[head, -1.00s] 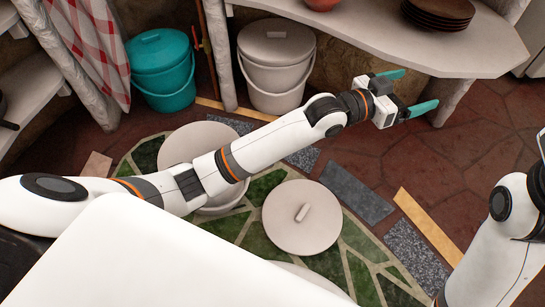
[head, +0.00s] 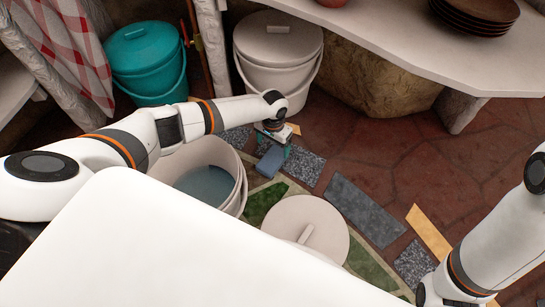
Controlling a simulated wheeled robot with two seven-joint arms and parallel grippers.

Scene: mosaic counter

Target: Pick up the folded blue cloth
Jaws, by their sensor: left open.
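The folded blue cloth (head: 270,163) is a small blue block low by the floor, just right of the open white bucket (head: 240,192). My left gripper (head: 273,144) points down right at the cloth, with its teal fingers apart. The near part of the cloth shows; its far part is hidden by the gripper. I cannot tell whether the fingers touch it. My right arm shows at the right edge, but its gripper is not visible.
The open bucket holds bluish water (head: 205,187). A round white lid (head: 322,222) lies in front. A lidded white bucket (head: 275,75) and a teal bucket (head: 148,62) stand behind. A pale counter (head: 440,50) overhangs the back right.

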